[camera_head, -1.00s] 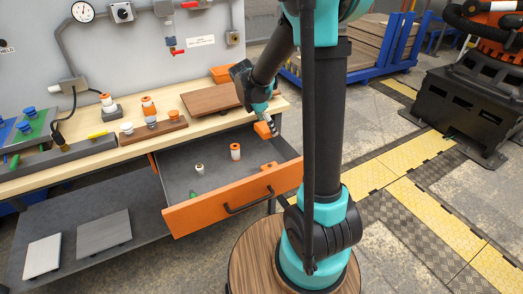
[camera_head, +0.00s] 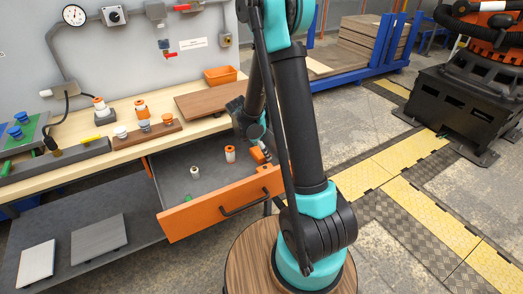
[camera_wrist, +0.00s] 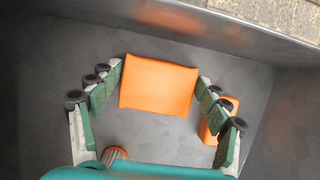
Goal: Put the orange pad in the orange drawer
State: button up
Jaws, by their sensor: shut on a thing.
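The orange pad (camera_wrist: 158,85) is held between the green-padded fingers of my gripper (camera_wrist: 158,88) in the wrist view. In the head view the pad (camera_head: 257,155) shows low at the right side of the open drawer, with my gripper (camera_head: 262,147) partly hidden behind my arm. The orange drawer (camera_head: 200,214) is pulled out, with a grey inside and a black handle. The pad is over the grey drawer floor (camera_wrist: 160,148). I cannot tell whether it touches the floor.
An orange block (camera_wrist: 217,121) lies close to the right finger. An orange-and-white cylinder (camera_head: 230,154), a small white-topped piece (camera_head: 195,171) and a green piece (camera_head: 188,198) are also in the drawer. A brown board (camera_head: 208,101) and an orange bin (camera_head: 220,75) are on the bench.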

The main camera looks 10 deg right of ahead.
jog(key=shift+f, duration=0.1)
jog(key=o, duration=1.3)
jog(key=shift+o, duration=0.2)
jog(key=v, duration=1.2)
